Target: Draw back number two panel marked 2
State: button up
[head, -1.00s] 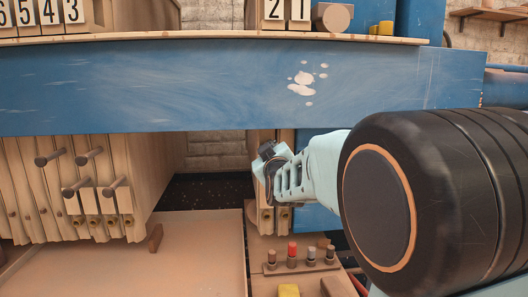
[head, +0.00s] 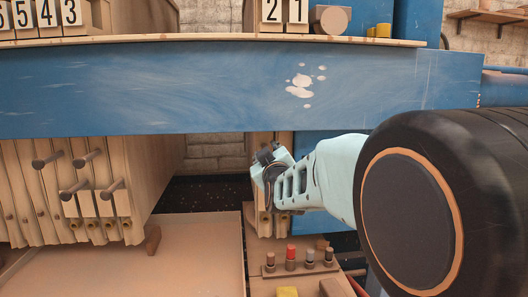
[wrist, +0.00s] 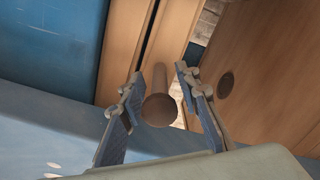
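The number 2 tag (head: 271,11) stands above the blue beam, left of the number 1 tag (head: 297,11). The panel under the 2 (head: 260,143) shows below the beam, partly hidden by my gripper (head: 265,168). In the wrist view, which looks upside down, a round brown peg handle (wrist: 159,109) sticks out from the panel farther from the blue block. That panel (wrist: 176,40) appears to be number two. My gripper (wrist: 159,76) is open, one finger on each side of the peg. I cannot tell whether either finger touches it.
The blue beam (head: 210,85) crosses just above my gripper. Panels marked 3, 4, 5 (head: 60,190) stand at left with protruding pegs, across a gap. A tan tray (head: 170,265) and a rack with a red-topped peg (head: 291,256) lie below.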

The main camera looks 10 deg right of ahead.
jog(key=shift+s, duration=2.8)
jog(key=shift+d, duration=0.1)
